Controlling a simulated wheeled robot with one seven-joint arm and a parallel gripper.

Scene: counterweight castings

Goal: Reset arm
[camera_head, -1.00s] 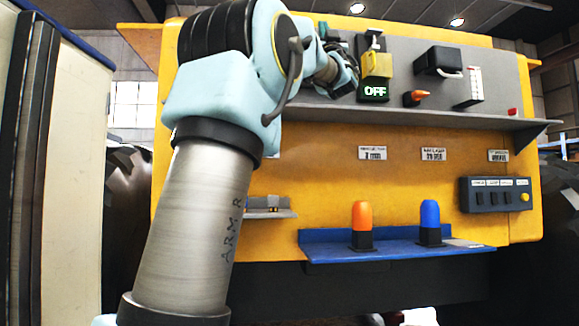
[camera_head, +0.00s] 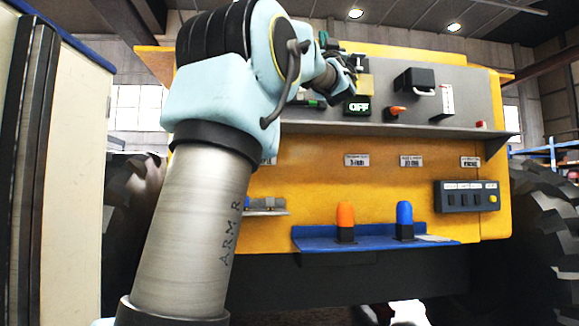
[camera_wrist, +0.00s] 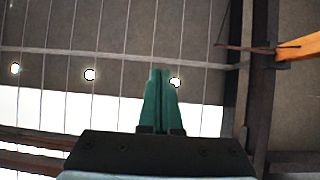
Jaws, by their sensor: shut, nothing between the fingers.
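My gripper (camera_wrist: 160,80) shows in the wrist view with its two green fingers pressed together and nothing between them. The wrist view looks up at the ceiling and roof beams. In the head view my arm is raised at the left and bent over at the top. Its wrist end is in front of the upper left of the yellow machine (camera_head: 300,185), and the gripper is hard to make out there. I cannot tell its exact distance from the machine.
The machine's grey panel carries an OFF sign (camera_head: 358,107), a black box with a handle (camera_head: 414,80) and an orange-tipped lever (camera_head: 396,112). Below, a blue shelf (camera_head: 375,241) holds an orange lamp (camera_head: 345,216) and a blue lamp (camera_head: 405,215). A switch box (camera_head: 466,196) is at right.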

